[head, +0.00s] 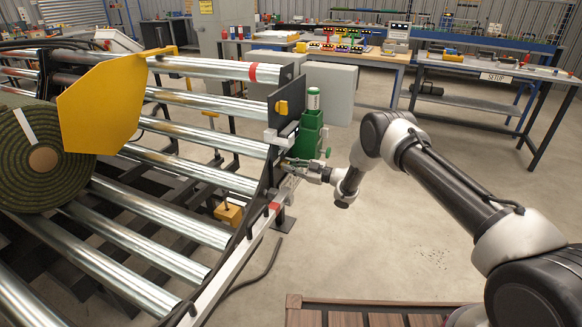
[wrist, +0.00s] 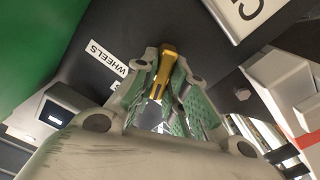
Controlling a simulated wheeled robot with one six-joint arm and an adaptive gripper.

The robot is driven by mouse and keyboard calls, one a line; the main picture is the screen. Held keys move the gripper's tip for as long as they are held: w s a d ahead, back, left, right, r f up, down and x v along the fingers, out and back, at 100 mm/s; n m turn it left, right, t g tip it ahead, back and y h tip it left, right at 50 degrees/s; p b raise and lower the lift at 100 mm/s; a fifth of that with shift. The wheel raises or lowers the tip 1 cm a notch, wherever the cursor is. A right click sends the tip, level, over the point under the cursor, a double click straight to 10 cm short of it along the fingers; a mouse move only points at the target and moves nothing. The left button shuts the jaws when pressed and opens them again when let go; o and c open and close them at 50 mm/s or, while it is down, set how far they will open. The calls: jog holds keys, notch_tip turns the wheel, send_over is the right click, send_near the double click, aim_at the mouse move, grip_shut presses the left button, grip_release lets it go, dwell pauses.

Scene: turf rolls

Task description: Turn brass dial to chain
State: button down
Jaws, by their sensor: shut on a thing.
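The brass dial (wrist: 166,66) is a narrow yellow-gold lever on a dark panel, in the middle of the wrist view. My gripper (wrist: 170,82) has its green-padded fingers on both sides of the dial and is shut on it. A white label reading WHEELS (wrist: 106,65) sits left of the dial, tilted. No label reading CHAIN can be made out. In the head view my gripper (head: 293,165) is at the end of the roller frame, beside a green housing (head: 310,132); the dial is too small or hidden there.
Shiny rollers (head: 190,175) and a turf roll (head: 45,160) with a yellow plate (head: 100,103) fill the left. A white plate with a partly cut-off letter (wrist: 250,14) is at the wrist view's top right. Open floor (head: 400,240) lies under my arm. Workbenches (head: 490,75) stand behind.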

jog(key=shift+s+f+n, duration=0.1)
jog(key=shift+n, duration=1.8)
jog(key=c, duration=1.4)
grip_release()
jog(key=shift+c, duration=0.2)
jog(key=v, duration=1.2)
